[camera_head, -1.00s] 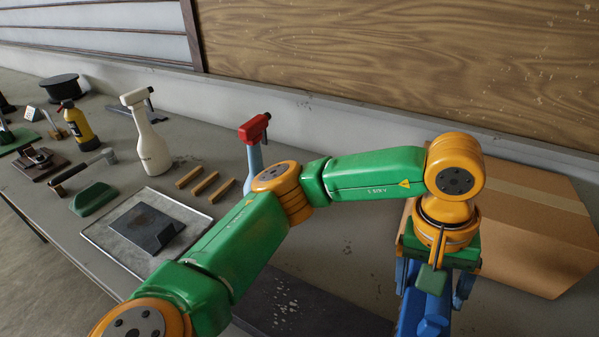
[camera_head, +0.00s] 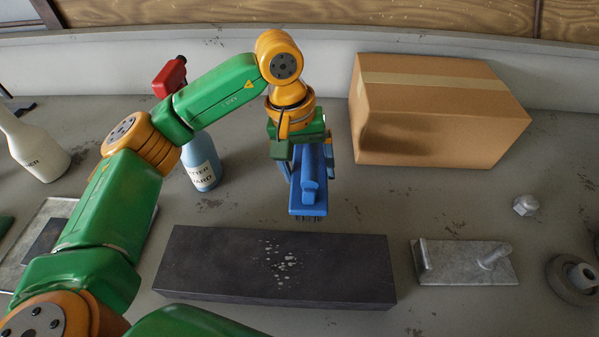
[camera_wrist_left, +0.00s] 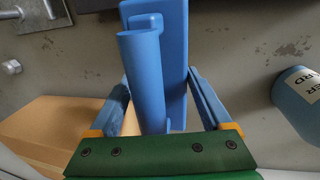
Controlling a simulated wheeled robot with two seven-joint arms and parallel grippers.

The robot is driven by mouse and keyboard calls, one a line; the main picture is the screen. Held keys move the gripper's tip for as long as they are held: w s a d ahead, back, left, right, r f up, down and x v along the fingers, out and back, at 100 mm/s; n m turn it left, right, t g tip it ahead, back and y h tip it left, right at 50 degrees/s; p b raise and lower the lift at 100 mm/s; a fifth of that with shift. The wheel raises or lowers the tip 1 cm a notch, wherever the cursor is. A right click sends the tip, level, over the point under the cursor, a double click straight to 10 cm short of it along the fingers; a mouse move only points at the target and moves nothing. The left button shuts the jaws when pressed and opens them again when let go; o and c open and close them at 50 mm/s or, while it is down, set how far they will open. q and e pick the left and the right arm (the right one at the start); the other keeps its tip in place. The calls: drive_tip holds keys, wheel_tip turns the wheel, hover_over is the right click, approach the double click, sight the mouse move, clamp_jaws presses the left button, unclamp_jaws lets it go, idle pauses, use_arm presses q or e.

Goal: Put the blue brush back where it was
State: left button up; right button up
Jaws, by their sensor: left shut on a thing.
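The blue brush (camera_head: 308,190) hangs bristles-down from my left gripper (camera_head: 307,160). In the head view it is above the table, just behind the dark rectangular slab (camera_head: 215,265). Whether its bristles touch the table I cannot tell. In the left wrist view, the brush's round handle (camera_wrist_left: 142,75) lies between the two blue fingers of my left gripper (camera_wrist_left: 160,100), which is shut on it. The flat brush back (camera_wrist_left: 175,40) shows beside the handle. My right gripper is not in view.
A cardboard box (camera_head: 440,120) stands right of my left gripper. A blue spray bottle (camera_head: 202,168) with a red head stands left, partly behind my arm. A metal plate with a peg (camera_head: 465,263), a hex nut (camera_head: 525,205) and a round flange (camera_head: 570,280) lie right. Table between slab and box is clear.

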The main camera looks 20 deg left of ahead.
sight(295, 159)
use_arm(q)
drive_tip(key=f, duration=0.2)
drive_tip(key=w+a+f+p, duration=0.1)
drive_tip(key=f, duration=0.1)
drive_tip(key=w+a+f, duration=0.1)
drive_tip(key=f, duration=0.1)
drive_tip(key=shift+w+f, duration=0.15)
drive_tip(key=shift+f, duration=0.55)
drive_tip(key=o, duration=1.1)
drive_tip(key=shift+r, duration=0.1)
drive_tip(key=r, duration=0.4)
drive_tip(key=a+r, duration=0.1)
drive_tip(key=r, duration=0.3)
drive_tip(key=a+r+b, duration=0.1)
drive_tip(key=r, duration=0.3)
drive_tip(key=shift+s+a+r, duration=0.1)
drive_tip(key=shift+s+a, duration=0.05)
drive_tip(key=shift+s, duration=0.2)
